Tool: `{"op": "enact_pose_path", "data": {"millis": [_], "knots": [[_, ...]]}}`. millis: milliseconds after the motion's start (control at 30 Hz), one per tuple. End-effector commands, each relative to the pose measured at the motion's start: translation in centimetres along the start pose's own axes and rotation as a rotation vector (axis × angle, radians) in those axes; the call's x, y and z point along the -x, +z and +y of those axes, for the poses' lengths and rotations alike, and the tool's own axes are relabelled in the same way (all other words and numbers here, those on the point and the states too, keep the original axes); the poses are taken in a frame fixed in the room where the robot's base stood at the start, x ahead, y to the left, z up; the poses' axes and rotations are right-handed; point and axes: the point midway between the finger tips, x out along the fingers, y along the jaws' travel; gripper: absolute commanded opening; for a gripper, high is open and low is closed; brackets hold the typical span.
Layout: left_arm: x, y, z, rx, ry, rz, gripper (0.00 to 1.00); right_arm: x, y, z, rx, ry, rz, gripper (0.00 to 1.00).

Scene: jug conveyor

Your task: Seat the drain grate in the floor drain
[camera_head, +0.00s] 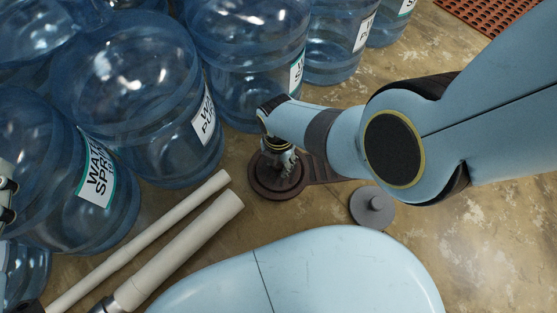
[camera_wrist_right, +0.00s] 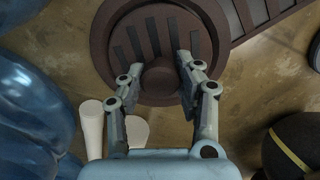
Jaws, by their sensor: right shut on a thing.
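The drain grate (camera_wrist_right: 150,39) is a dark brown slotted disc with a round knob (camera_wrist_right: 161,76) at its middle. In the right wrist view it lies within the round brown rim of the floor drain (camera_wrist_right: 108,62); I cannot tell whether it is fully down or slightly raised. My right gripper (camera_wrist_right: 158,68) is shut on the knob from both sides. In the head view my right gripper (camera_head: 283,161) points down over the drain (camera_head: 258,187) and hides part of the grate. A piece of my left gripper (camera_head: 6,192) shows at the left edge, its jaws unclear.
Large blue water jugs (camera_head: 150,85) crowd the left and back. Two pale pipes (camera_head: 183,250) lie left of the drain. A slotted brown channel (camera_head: 325,169) runs right from it, and a grey knobbed disc (camera_head: 359,212) lies beside that. An orange-brown mat (camera_head: 487,12) is far right.

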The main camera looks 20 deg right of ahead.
Motion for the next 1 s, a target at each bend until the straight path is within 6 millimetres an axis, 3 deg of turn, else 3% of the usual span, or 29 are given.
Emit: {"op": "enact_pose_path", "data": {"millis": [267,300,467,767,1000], "knots": [[0.1,0.7,0.1,0.001,0.001,-0.009,0.4,-0.7,0.0,0.0,0.0,0.0,0.0,0.0],[0.1,0.6,0.1,0.001,0.001,-0.007,0.4,-0.5,0.1,0.1,0.0,0.001,-0.001,0.39],[0.1,0.6,0.1,0.001,0.001,-0.007,0.4,-0.5,0.1,0.1,0.0,0.001,-0.001,0.6],[0.1,0.4,0.1,0.0,0.001,-0.005,0.4,-0.4,0.0,0.0,0.0,-0.001,0.0,0.61],[-0.3,-2.8,-0.3,-0.003,-0.003,0.033,0.4,2.8,0.2,0.3,0.0,0.005,-0.005,0.61]]}}
